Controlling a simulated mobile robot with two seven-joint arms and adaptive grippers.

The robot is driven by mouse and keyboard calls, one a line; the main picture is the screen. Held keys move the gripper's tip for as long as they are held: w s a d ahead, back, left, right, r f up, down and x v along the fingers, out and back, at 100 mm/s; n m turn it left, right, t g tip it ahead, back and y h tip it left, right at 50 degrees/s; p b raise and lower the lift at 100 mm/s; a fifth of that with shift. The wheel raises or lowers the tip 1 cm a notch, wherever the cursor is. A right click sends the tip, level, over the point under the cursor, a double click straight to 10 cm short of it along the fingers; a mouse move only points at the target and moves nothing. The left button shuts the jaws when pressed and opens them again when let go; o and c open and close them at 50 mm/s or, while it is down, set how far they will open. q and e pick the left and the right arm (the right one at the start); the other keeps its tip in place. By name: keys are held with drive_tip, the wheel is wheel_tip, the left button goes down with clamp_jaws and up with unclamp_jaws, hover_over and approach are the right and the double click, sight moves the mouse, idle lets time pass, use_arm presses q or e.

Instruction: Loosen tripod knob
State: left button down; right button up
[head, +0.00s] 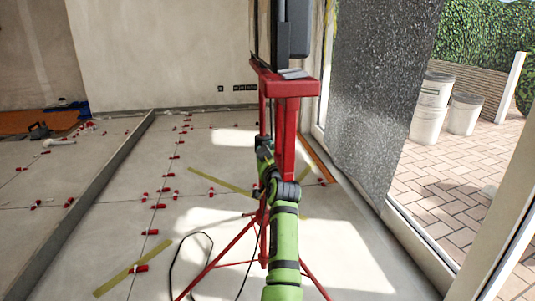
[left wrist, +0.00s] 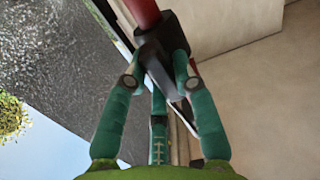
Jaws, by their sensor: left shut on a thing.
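A red tripod (head: 292,88) stands on the tiled floor, with a dark boxy device (head: 292,32) on its top. My left gripper (head: 264,157) is at the tripod's upright, below the red top plate. In the left wrist view my left gripper (left wrist: 161,68) has its green fingers closed around a black knob or clamp part (left wrist: 163,38) beside a red tube (left wrist: 143,12). The fingers hide part of the black piece, so I cannot tell its exact shape. My right gripper is in neither view.
Tiles with several red levelling clips (head: 163,190) cover the floor. A black cable (head: 176,262) lies left of the tripod's spread legs. A speckled grey panel (head: 380,90) stands at right, with white buckets (head: 432,105) outside. A long strip (head: 85,195) crosses the floor at left.

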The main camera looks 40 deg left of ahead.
use_arm(q)
drive_tip(key=shift+r, duration=0.1)
drive_tip(key=c, duration=1)
unclamp_jaws()
drive_tip(key=v, duration=0.7)
drive_tip(key=shift+s+d, duration=0.15)
drive_tip(key=shift+d, duration=0.1)
